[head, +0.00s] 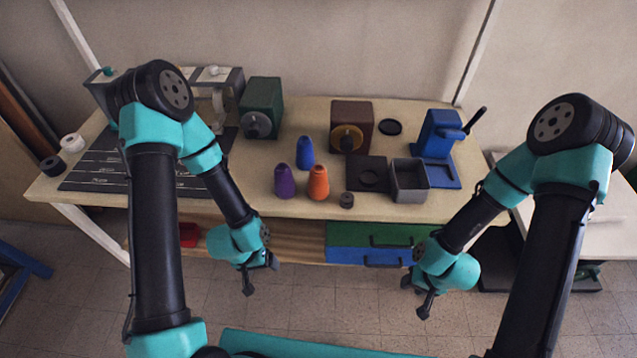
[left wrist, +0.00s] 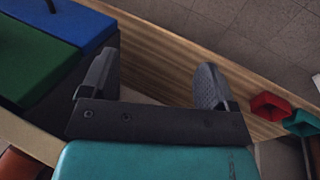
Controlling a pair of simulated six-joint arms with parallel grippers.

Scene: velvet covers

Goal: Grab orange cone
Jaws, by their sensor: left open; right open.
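The orange cone (head: 318,183) stands upright near the front edge of the table, with a rounded top. A purple cone (head: 285,182) stands just to its left and a blue cone (head: 305,154) just behind. My left gripper (head: 262,280) is open and empty, in front of the table and below its top, left of the orange cone. In the left wrist view its two fingers (left wrist: 155,85) are apart with nothing between them. My right gripper (head: 415,298) is open and empty, in front of the table to the right.
A small dark cylinder (head: 347,200) stands right of the orange cone. A grey open box (head: 409,180) and a blue device (head: 440,145) are further right. Green (head: 375,235) and blue drawers sit under the tabletop. A black mat (head: 105,165) covers the table's left.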

